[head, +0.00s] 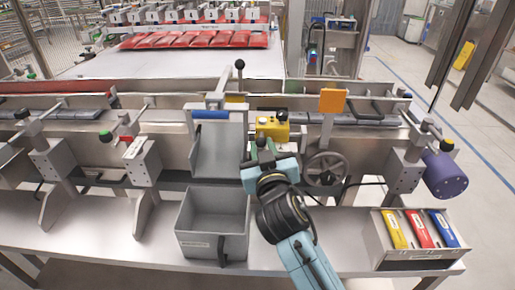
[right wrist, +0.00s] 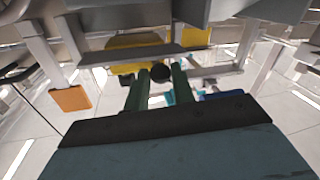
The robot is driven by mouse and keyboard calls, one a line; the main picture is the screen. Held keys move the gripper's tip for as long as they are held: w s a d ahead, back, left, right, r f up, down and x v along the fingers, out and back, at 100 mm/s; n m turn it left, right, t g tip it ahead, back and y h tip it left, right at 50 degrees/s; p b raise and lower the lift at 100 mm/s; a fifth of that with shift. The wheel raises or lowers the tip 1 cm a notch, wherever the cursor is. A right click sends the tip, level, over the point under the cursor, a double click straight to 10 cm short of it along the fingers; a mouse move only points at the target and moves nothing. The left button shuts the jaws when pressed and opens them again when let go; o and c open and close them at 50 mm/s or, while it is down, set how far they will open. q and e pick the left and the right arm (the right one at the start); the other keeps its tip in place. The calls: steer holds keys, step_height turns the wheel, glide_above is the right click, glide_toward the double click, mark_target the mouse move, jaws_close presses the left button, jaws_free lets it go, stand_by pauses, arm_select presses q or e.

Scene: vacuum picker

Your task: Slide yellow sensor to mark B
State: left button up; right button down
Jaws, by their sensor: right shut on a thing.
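The yellow sensor (head: 272,127) sits on the rail of the machine, just right of the grey chute (head: 218,149). It appears as a yellow block at the top of the right wrist view (right wrist: 132,42). My right gripper (head: 262,146) is directly in front of and below the sensor. Its two green fingers (right wrist: 160,82) are shut on a small round black knob (right wrist: 160,73) under the sensor. The fingers hide part of the knob. I cannot make out mark B. My left gripper is not in view.
An orange plate (head: 332,101) stands right of the sensor, above a handwheel (head: 326,168). An open grey bin (head: 184,224) is below the chute. A box of coloured packs (head: 376,243) stands at the right. A tall black-knobbed lever (head: 240,76) rises left of the sensor.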

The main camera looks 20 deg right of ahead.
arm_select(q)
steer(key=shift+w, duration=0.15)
arm_select(e)
steer(key=shift+d, duration=0.1)
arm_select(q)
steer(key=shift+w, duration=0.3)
arm_select(e)
steer(key=c, duration=1.2)
jaws_free()
steer(key=shift+s, duration=0.1)
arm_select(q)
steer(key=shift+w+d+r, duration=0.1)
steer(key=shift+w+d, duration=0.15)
arm_select(e)
steer(key=s, duration=0.4)
steer(key=s+a, duration=0.1)
steer(key=s, duration=0.3)
steer(key=s+a, duration=0.1)
steer(key=s, duration=0.4)
steer(key=shift+a, duration=0.15)
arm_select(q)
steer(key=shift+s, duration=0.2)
arm_select(e)
steer(key=shift+s, duration=0.1)
